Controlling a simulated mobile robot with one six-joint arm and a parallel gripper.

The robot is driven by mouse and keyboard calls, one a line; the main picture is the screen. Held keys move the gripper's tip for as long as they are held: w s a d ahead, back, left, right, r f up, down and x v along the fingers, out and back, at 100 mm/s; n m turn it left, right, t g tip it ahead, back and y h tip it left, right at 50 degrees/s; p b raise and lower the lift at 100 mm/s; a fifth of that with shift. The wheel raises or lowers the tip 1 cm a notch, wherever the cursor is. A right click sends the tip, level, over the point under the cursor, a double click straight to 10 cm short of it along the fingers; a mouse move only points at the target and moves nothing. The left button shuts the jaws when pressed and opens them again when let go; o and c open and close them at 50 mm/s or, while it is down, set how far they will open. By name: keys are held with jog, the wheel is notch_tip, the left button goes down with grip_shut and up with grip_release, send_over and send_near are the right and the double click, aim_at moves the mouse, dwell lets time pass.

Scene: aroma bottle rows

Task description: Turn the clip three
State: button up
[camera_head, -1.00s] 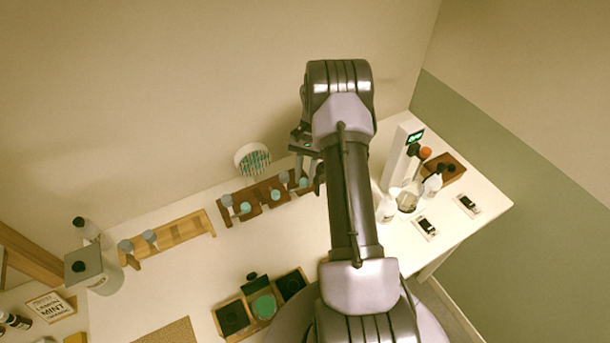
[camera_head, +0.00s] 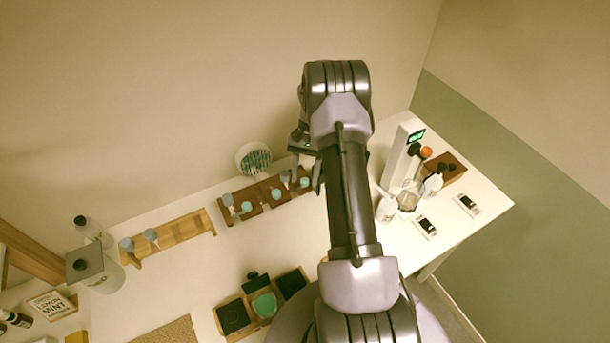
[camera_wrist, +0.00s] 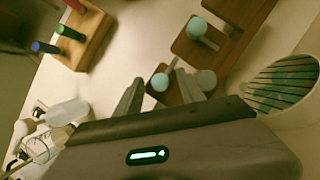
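A dark brown rack (camera_head: 262,204) stands along the wall in the head view, with grey knobs and teal balls on stems. It also shows in the wrist view (camera_wrist: 243,12). My gripper (camera_head: 307,160) is over the rack's right end, partly hidden by my arm. In the wrist view its two grey fingers (camera_wrist: 158,90) are apart. A teal ball (camera_wrist: 160,82) shows between the fingers, with a grey knob (camera_wrist: 206,80) just right of the right finger. Another teal ball (camera_wrist: 196,27) is farther up the rack. I cannot tell which part is clip three, or whether the fingers touch anything.
A white round holder with teal stripes (camera_head: 253,159) stands behind the rack. A light wooden rack (camera_head: 180,231) is to the left. A white device with green display (camera_head: 401,155), bottles and a block with an orange knob (camera_head: 450,170) are at the right. Dark trays (camera_head: 233,317) lie in front.

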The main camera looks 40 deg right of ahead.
jog(key=p+v, duration=0.2)
jog(key=v, duration=1.5)
jog(key=shift+r+p, duration=0.25)
jog(key=shift+p, duration=0.15)
